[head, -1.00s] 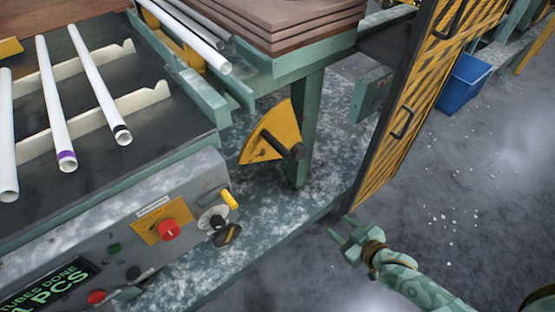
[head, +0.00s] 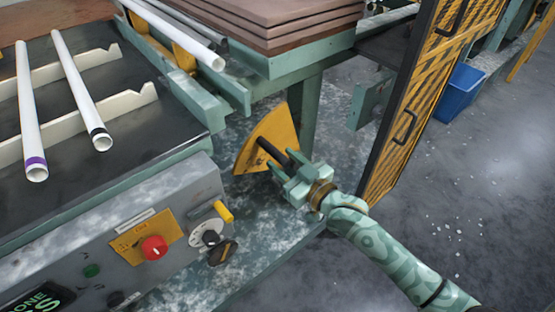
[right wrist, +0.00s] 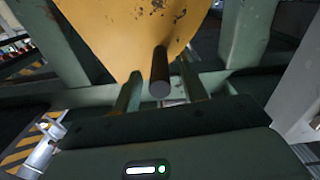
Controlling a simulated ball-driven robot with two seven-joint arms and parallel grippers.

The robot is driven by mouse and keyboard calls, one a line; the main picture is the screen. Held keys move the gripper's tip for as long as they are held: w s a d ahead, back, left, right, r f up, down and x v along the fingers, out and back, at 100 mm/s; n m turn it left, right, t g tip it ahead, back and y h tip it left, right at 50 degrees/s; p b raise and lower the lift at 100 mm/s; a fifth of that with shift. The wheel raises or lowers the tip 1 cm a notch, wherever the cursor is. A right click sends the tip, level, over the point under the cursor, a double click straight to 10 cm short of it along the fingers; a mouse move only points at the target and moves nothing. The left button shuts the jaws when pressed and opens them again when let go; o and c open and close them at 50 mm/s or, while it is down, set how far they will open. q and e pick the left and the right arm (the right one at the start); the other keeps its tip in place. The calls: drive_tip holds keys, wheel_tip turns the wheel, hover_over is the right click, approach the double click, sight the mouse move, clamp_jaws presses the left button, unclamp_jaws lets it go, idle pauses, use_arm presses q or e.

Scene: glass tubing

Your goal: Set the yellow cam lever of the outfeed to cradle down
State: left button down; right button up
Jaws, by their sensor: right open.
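The yellow cam lever is a yellow sector plate (head: 266,135) with a dark round handle (head: 268,150) sticking out, in the middle of the head view. My right gripper (head: 284,163) is open at the handle's free end. In the right wrist view, the handle (right wrist: 160,72) points at the camera and shows between the two green fingers of my gripper (right wrist: 159,82), with gaps on both sides. The yellow plate (right wrist: 125,32) fills the top behind it. My left gripper is not in view.
A control panel (head: 105,235) with a red knob (head: 153,247) and a yellow-handled dial (head: 223,213) is at lower left. White tubes (head: 80,90) lie on a rack above it. A green post (head: 311,110) stands behind the lever. A yellow-and-black gate (head: 400,125) stands right.

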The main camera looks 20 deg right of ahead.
drive_tip(key=shift+x, duration=1.1)
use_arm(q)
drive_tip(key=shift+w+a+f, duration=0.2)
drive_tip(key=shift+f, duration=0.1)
use_arm(e)
drive_tip(key=shift+c, duration=0.3)
